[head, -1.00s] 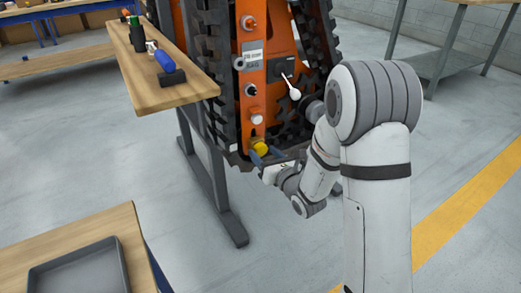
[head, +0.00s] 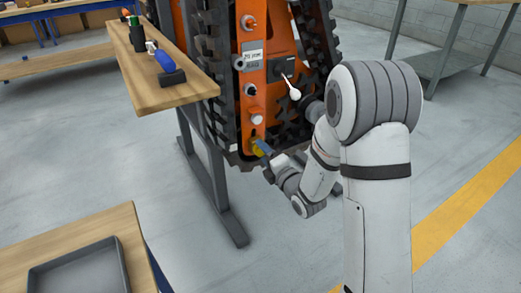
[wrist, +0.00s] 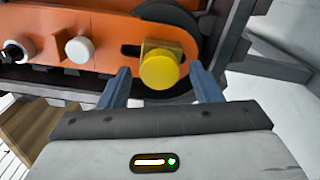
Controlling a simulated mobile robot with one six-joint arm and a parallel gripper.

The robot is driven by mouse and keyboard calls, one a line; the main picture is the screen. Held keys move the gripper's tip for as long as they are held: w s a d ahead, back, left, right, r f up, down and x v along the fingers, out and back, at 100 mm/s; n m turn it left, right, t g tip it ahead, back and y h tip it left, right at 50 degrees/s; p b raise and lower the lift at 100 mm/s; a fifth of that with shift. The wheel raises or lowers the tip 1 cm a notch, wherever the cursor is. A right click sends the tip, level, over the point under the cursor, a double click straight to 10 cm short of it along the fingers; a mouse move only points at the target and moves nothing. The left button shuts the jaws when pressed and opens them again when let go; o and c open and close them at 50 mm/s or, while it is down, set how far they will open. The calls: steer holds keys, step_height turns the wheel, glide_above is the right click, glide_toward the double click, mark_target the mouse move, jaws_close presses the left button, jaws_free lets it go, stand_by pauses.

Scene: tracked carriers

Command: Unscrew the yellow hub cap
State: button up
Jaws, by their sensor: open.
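The yellow hub cap (wrist: 160,72) sits at the lower end of the orange carrier side plate (wrist: 104,40), in front of a square brass-yellow block. In the head view the cap (head: 256,151) is partly hidden by a blue finger. My gripper (wrist: 160,68) is open, with one blue finger to the left of the cap and one to the right. Clear gaps show on both sides, and neither finger touches it in the wrist view. In the head view my gripper (head: 264,148) is at the carrier's lower end.
A white knob (wrist: 79,49) and another round fitting (wrist: 18,50) stick out of the plate left of the cap. Black track surrounds the plate. A wooden bench (head: 165,92) with tools stands left of the carrier. A grey tray (head: 80,270) lies on the front-left table.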

steer(key=m, duration=1.5)
steer(key=c, duration=0.8)
steer(key=n, duration=0.5)
steer(key=shift+n, duration=0.4)
steer(key=shift+c, duration=0.2)
steer(key=n, duration=0.4)
